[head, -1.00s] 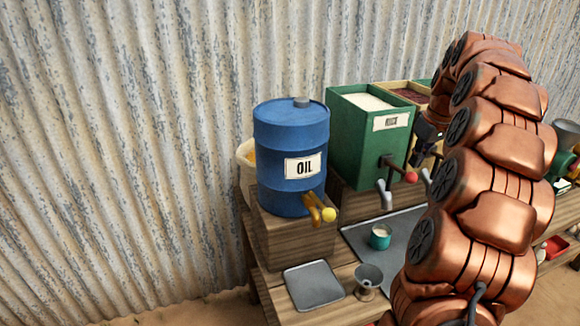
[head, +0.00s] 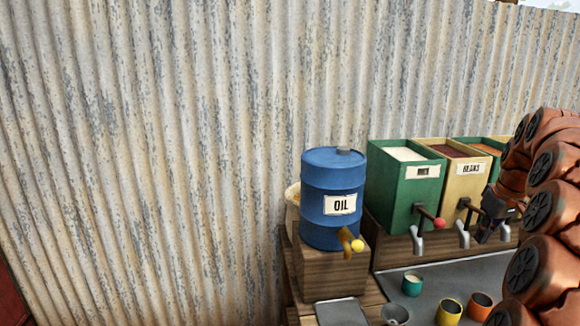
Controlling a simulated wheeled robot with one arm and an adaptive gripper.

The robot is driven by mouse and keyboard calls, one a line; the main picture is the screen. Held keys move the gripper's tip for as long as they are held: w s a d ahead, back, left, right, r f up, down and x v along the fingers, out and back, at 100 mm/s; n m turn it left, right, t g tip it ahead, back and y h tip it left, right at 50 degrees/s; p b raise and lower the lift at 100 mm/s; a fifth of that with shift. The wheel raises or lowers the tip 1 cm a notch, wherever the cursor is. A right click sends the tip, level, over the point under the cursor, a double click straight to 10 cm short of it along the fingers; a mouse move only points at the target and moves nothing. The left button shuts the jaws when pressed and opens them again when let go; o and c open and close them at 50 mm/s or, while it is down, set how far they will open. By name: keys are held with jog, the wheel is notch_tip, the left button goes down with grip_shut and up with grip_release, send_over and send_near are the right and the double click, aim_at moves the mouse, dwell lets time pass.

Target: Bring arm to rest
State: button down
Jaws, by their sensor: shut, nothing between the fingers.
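My copper-coloured arm (head: 553,180) is folded at the right edge of the head view, partly cut off by the frame. My dark gripper (head: 490,228) shows at the left side of the arm, in front of the beans bin (head: 440,185) and near its tap. It is small in the picture, shut, and holds nothing.
A blue oil drum (head: 332,185) with a yellow-knobbed tap stands on a wooden block. A green bin (head: 400,187) has a red-knobbed tap. A teal cup (head: 412,284), a yellow cup (head: 449,312) and an orange cup (head: 480,306) stand below. Corrugated wall (head: 150,150) fills the left.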

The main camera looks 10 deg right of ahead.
jog(key=s+a+f+n+g+y, duration=0.1)
jog(key=s+a, duration=0.3)
jog(key=a, duration=0.9)
jog(key=s+a+f+g, duration=0.15)
jog(key=s+a, duration=0.25)
jog(key=a, duration=1)
jog(key=s+a+f, duration=0.3)
jog(key=s, duration=0.4)
jog(key=s+a+f+g, duration=0.1)
jog(key=s+a+f, duration=0.2)
jog(key=s, duration=0.4)
jog(key=s+a+f+g+h, duration=0.1)
jog(key=s+a+f, duration=0.3)
jog(key=s, duration=0.4)
jog(key=shift+a+m, duration=0.3)
jog(key=shift+d+f, duration=0.1)
